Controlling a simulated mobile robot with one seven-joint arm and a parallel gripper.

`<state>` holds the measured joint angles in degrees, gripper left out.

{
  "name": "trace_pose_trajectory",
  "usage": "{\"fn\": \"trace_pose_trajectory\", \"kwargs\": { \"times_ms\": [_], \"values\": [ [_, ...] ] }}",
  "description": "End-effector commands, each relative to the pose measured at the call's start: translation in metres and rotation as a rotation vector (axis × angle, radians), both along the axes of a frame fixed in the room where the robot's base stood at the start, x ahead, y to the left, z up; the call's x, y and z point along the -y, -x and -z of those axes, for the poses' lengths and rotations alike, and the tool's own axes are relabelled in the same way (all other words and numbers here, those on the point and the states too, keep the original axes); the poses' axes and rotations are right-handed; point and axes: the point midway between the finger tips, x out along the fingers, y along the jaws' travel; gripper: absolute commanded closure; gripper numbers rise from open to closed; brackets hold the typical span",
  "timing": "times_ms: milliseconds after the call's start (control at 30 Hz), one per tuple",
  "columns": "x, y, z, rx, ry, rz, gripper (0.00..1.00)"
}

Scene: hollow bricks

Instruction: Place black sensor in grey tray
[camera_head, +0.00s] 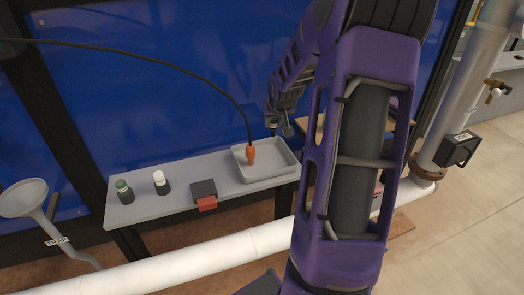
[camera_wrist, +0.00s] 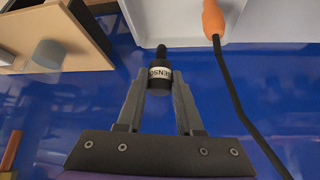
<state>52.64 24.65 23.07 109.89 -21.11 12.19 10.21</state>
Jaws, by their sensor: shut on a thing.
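The black sensor (camera_wrist: 159,70) has a white label with dark letters, partly readable as "SENSO". My gripper (camera_wrist: 159,84) is shut on it, with one finger on each side and the sensor's narrow tip pointing away from the palm. The grey tray (camera_head: 268,181) stands at the right end of the grey bench in the head view. There my gripper (camera_head: 281,130) is small, above the tray's back right side. The tray's edge also shows at the top of the wrist view (camera_wrist: 143,38), beyond the sensor's tip. My arm hides part of the head view.
An orange connector (camera_head: 251,155) on a black cable hangs into or over the tray. A green-capped jar (camera_head: 123,191), a white-capped jar (camera_head: 161,183) and a black-and-red box (camera_head: 205,194) stand left of it. A wooden stand (camera_wrist: 62,30) is at the wrist view's upper left.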

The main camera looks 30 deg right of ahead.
Motion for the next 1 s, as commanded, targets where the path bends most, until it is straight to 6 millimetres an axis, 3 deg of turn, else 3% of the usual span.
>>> {"fn": "trace_pose_trajectory", "kwargs": {
  "times_ms": [133, 333, 567, 800, 1000],
  "values": [
    [0.012, 0.003, 0.008, 0.003, -0.003, 0.016, 1.0],
    [0.011, 0.002, 0.046, 0.003, -0.003, 0.016, 1.0],
    [0.011, 0.002, 0.066, 0.004, -0.003, 0.016, 1.0],
    [0.011, 0.003, 0.098, 0.004, -0.003, 0.016, 1.0],
    [0.012, 0.002, 0.098, 0.005, -0.001, 0.016, 1.0]
  ]
}}
